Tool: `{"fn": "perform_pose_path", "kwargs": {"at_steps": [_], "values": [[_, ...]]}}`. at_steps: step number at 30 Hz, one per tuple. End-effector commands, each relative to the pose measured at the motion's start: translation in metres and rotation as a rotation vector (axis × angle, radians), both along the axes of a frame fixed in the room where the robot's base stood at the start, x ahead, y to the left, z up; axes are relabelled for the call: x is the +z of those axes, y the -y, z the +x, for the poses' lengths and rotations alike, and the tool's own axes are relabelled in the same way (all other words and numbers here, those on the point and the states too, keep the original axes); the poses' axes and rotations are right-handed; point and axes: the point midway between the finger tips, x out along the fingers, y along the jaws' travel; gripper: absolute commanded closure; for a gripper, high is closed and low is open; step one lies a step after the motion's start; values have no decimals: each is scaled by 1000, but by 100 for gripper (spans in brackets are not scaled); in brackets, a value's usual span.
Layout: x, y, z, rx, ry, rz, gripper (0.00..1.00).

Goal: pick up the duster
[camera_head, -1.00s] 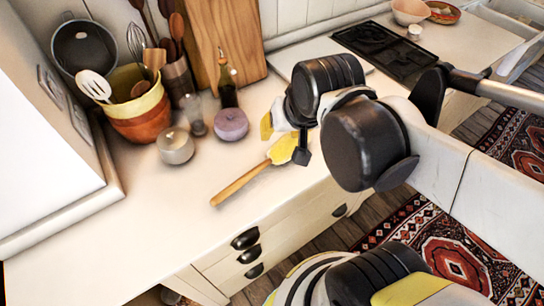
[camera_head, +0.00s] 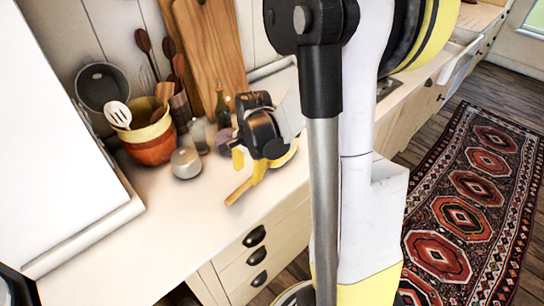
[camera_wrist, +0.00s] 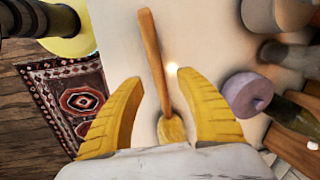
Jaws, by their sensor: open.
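The duster lies on the pale counter, with a wooden handle (camera_head: 238,192) pointing toward the front left and a yellow head partly hidden behind my gripper (camera_head: 249,166). In the wrist view the duster (camera_wrist: 152,60) runs lengthwise between the two yellow fingers of my gripper (camera_wrist: 159,77), its brush head near the palm. My gripper is open, with one finger on each side of the duster in that view. The fingers point down close to the duster; I cannot tell whether they touch it or the counter.
A pale round jar (camera_head: 186,162) stands left of my gripper. A purple-lidded pot (camera_wrist: 247,94) and bottle stand right of the fingers in the wrist view. A bowl of utensils (camera_head: 151,148) is behind. The counter's front left is clear; a patterned rug (camera_head: 465,215) lies below.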

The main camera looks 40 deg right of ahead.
Motion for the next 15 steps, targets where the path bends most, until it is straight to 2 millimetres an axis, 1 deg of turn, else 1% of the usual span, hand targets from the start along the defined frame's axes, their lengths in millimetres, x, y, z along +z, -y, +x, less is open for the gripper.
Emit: {"fn": "perform_pose_path", "kwargs": {"at_steps": [1, 5, 7, 12, 15], "values": [[-6, 0, 1, 1, 0, 0, 57], [-12, -1, 1, 1, 0, 0, 57], [-19, -1, 1, 2, 0, 0, 57], [-47, -3, 3, 3, 0, 0, 57], [-59, -3, 5, 3, 0, -1, 57]]}}
